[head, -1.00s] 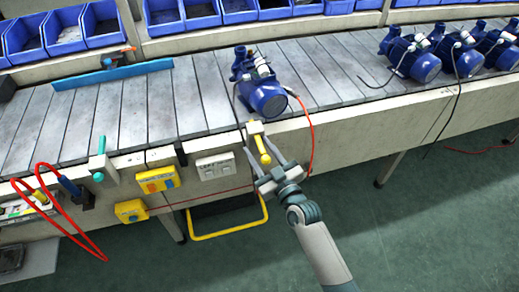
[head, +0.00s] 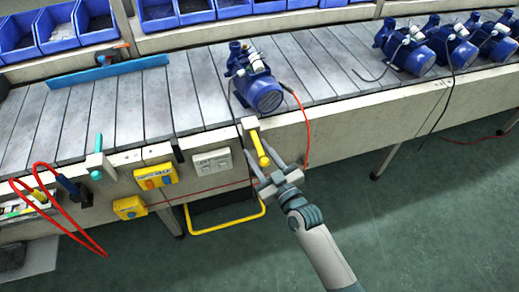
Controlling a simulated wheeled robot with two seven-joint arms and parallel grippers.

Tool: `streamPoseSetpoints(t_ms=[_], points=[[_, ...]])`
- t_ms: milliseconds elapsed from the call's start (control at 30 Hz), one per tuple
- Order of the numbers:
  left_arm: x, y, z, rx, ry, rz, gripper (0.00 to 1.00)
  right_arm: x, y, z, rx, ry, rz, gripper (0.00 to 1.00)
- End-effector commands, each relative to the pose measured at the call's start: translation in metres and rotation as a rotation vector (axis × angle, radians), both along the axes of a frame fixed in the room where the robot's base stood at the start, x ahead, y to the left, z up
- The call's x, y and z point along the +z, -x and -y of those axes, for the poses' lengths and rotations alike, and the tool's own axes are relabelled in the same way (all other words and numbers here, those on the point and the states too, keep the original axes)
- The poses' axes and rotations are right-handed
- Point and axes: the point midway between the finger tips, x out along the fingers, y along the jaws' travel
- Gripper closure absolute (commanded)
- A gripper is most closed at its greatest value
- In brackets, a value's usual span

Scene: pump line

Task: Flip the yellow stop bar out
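The yellow stop bar (head: 260,151) hangs down from a pale bracket on the conveyor's front edge, below the nearest blue pump (head: 255,78). It slants down and to the right and ends in a rounded tip. My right gripper (head: 259,154) is at the bar, its two fingers apart with the bar's lower end seen between them. I cannot tell whether either finger touches the bar. My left gripper is not in view.
Yellow button boxes (head: 156,177) and a socket plate (head: 212,162) sit on the conveyor's front side, left of the bar. A red cable (head: 307,134) hangs just right of it. Below is a yellow hoop (head: 225,228). More pumps (head: 405,46) stand at the right.

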Motion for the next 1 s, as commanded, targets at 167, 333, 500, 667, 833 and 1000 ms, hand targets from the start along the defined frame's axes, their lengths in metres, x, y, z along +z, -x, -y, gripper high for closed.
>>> streamPoseSetpoints(t_ms=[167, 333, 500, 667, 833, 1000], points=[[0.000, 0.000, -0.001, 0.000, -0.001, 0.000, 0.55, -0.003, 0.002, -0.002, 0.004, 0.000, -0.007, 0.57], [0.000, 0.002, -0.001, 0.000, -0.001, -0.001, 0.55, -0.002, 0.001, -0.001, 0.003, -0.001, -0.003, 0.57], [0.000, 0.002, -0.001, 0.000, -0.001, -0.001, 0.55, -0.001, 0.001, -0.001, 0.001, -0.001, -0.002, 0.57], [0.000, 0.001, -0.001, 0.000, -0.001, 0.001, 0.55, -0.001, 0.001, 0.000, 0.000, 0.000, -0.001, 0.57], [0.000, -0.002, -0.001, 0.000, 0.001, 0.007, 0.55, -0.002, 0.008, 0.005, -0.001, 0.000, -0.001, 0.57], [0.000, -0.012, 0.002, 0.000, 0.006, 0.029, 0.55, -0.003, 0.026, 0.014, 0.000, 0.001, -0.002, 0.57]])
